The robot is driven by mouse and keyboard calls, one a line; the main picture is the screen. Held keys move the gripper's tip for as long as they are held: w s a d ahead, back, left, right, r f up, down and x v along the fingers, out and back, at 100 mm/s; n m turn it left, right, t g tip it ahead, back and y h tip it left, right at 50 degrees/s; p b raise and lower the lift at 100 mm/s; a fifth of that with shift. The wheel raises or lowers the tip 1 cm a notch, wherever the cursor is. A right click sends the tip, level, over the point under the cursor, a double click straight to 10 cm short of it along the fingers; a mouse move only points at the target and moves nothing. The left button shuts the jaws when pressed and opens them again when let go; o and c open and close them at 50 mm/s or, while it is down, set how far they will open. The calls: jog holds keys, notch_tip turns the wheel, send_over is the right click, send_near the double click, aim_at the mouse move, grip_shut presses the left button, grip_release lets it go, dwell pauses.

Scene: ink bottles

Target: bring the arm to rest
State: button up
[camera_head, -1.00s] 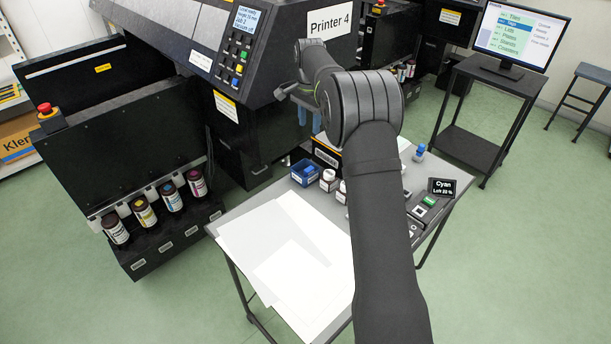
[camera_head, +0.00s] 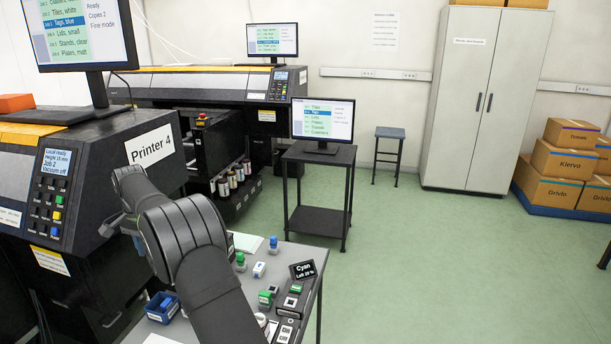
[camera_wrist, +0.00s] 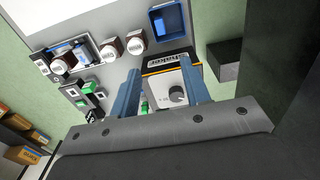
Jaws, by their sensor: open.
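My gripper (camera_wrist: 158,74) is open, with its two blue fingers apart and nothing held between them. Beyond the fingers is a grey box with a round knob (camera_wrist: 177,95) and a label strip; I cannot tell the gap between it and the fingertips. In the head view my arm reaches from the bottom centre up to the left, and a fingertip part of my gripper (camera_head: 134,240) shows in front of the printer (camera_head: 105,165). The arm hides much of the table.
White-capped bottles (camera_wrist: 110,49) stand near the bin. A monitor stand (camera_head: 318,190), a stool (camera_head: 390,134) and a cabinet (camera_head: 480,95) stand beyond. Green floor is open at right.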

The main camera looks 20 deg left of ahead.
notch_tip(320, 180, down, 13)
jog(key=shift+f, duration=0.1)
jog(key=shift+r, duration=0.75)
jog(key=shift+f, duration=0.1)
